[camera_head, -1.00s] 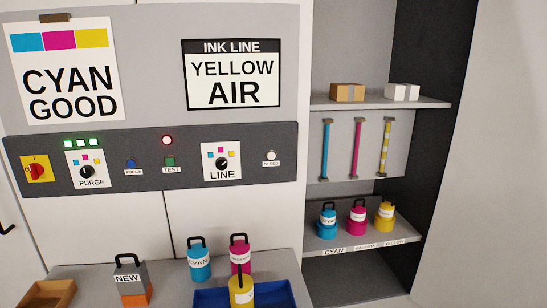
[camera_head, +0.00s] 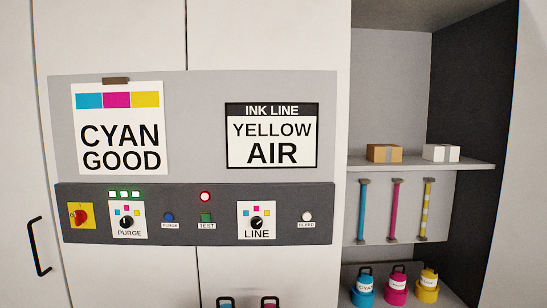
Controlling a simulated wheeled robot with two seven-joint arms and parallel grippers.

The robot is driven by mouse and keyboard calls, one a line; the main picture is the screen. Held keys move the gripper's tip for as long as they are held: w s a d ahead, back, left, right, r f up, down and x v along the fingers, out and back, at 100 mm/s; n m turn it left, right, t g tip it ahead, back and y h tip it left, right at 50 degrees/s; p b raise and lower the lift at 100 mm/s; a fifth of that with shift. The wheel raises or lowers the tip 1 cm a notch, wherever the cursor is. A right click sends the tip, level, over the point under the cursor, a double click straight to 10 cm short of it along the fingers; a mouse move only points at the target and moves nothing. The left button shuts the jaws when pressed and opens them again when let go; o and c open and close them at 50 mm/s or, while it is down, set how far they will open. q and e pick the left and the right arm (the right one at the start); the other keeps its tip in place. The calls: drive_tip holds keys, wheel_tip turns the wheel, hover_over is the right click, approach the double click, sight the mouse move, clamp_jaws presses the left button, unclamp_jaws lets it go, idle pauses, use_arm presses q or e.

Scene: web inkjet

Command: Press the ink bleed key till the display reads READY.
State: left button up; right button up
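The bleed key (camera_head: 307,216) is a small round white button with a "BLEED" label under it, at the right end of the dark control panel (camera_head: 185,234). The display (camera_head: 272,135) above it reads "INK LINE YELLOW AIR". The LINE knob (camera_head: 257,222) is on a white plate left of the bleed key, with cyan, magenta and yellow squares above it. The yellow tube (camera_head: 428,207) at the right has pale gaps along it. Neither of my grippers shows in the view.
The panel also holds a red switch (camera_head: 80,215), the PURGE knob (camera_head: 126,222), a blue key (camera_head: 169,217), a green TEST key (camera_head: 206,218) and a lit red lamp (camera_head: 205,197). Shelves at the right hold boxes (camera_head: 384,153) and ink bottles (camera_head: 397,286). A door handle (camera_head: 39,247) is at left.

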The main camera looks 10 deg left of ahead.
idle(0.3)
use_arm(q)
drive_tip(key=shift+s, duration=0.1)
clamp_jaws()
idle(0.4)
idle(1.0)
